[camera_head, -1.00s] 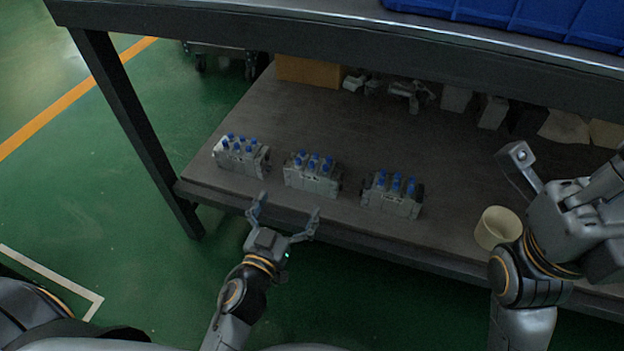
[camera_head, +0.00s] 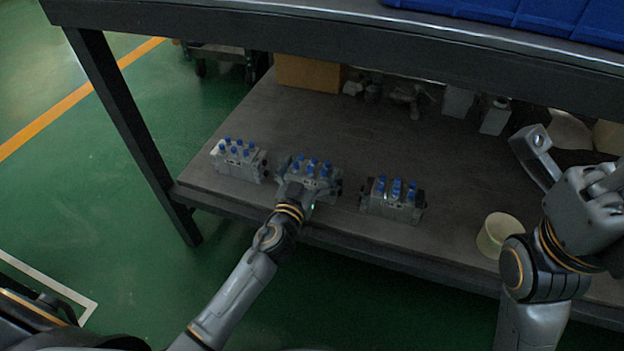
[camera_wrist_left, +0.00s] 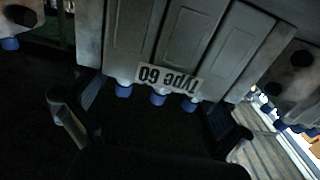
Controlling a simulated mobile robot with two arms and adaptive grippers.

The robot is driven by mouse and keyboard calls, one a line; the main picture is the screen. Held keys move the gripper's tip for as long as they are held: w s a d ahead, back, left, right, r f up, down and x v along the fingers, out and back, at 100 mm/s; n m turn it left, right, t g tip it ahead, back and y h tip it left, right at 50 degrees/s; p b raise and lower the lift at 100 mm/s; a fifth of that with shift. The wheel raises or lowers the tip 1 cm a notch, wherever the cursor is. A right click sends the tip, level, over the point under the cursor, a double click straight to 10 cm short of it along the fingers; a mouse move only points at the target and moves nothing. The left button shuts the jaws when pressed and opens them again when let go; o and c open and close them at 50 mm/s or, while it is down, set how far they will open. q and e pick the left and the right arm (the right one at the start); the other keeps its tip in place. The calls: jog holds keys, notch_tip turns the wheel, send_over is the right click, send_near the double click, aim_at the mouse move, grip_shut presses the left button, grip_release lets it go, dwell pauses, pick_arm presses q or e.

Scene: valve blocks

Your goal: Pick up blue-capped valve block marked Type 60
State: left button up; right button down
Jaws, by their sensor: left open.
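The valve block marked Type 60 (camera_wrist_left: 180,45) fills the upper middle of the left wrist view, its label upside down and its blue caps pointing down in the picture. In the head view it is the middle block (camera_head: 312,170) of a row of three on the shelf. My left gripper (camera_head: 308,185) is at its front side. In the left wrist view the open fingers (camera_wrist_left: 150,130) stand apart, one toward each end of the block. I cannot tell whether they touch it. My right gripper (camera_head: 535,150) is at the right, away from the blocks; its fingers are unclear.
Other blue-capped blocks stand on the shelf to the left (camera_head: 238,160) and right (camera_head: 393,200). A cream cup (camera_head: 497,234) stands near the shelf's front edge. The table top (camera_head: 330,40) overhangs the shelf (camera_head: 290,115). A box (camera_head: 307,73) is at the back.

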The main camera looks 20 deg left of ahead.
pick_arm(q)
jog(key=shift+w, duration=0.1)
jog(key=c, duration=1.7)
jog(key=shift+r, duration=0.25)
jog(key=shift+c, duration=0.2)
